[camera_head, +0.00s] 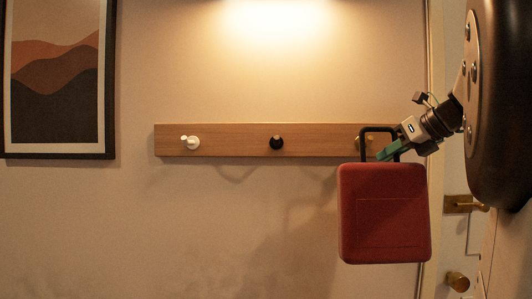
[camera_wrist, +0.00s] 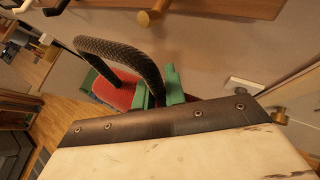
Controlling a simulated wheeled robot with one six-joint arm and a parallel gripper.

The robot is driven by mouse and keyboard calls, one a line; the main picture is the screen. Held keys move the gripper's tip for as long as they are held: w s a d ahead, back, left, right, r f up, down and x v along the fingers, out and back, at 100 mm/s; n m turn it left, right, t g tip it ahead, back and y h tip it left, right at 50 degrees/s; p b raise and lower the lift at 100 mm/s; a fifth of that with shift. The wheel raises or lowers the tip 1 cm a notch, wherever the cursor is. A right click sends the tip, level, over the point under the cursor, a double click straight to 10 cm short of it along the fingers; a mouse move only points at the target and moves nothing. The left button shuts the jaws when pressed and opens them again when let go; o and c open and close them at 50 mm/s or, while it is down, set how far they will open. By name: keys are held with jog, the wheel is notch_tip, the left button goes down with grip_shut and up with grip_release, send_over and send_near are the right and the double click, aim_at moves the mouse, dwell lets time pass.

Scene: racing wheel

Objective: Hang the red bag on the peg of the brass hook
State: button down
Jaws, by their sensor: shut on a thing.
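The red bag (camera_head: 384,213) hangs upright below my gripper (camera_head: 387,154), in front of the wall. My gripper's green fingers are shut on the bag's black handle (camera_head: 378,129), near its right side. In the wrist view, the handle (camera_wrist: 120,52) arches up from the green fingers (camera_wrist: 157,93), and part of the red bag (camera_wrist: 118,96) shows behind them. The brass hook (camera_head: 359,144) is at the right end of the rail, partly hidden behind the handle. In the wrist view, its peg (camera_wrist: 144,18) stands above and apart from the handle loop.
The wooden rail (camera_head: 230,140) also bears a white hook (camera_head: 190,142) and a black hook (camera_head: 276,143). A framed picture (camera_head: 57,80) hangs at left. A door with a brass handle (camera_head: 465,204) is at right. The wall below the rail is clear.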

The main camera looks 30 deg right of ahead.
jog(key=w+d+f, duration=0.1)
jog(key=w+d, duration=0.3)
jog(key=w, duration=0.3)
jog(key=shift+d+f, duration=0.25)
dwell(0.7)
jog(key=shift+w, duration=0.1)
dwell(0.4)
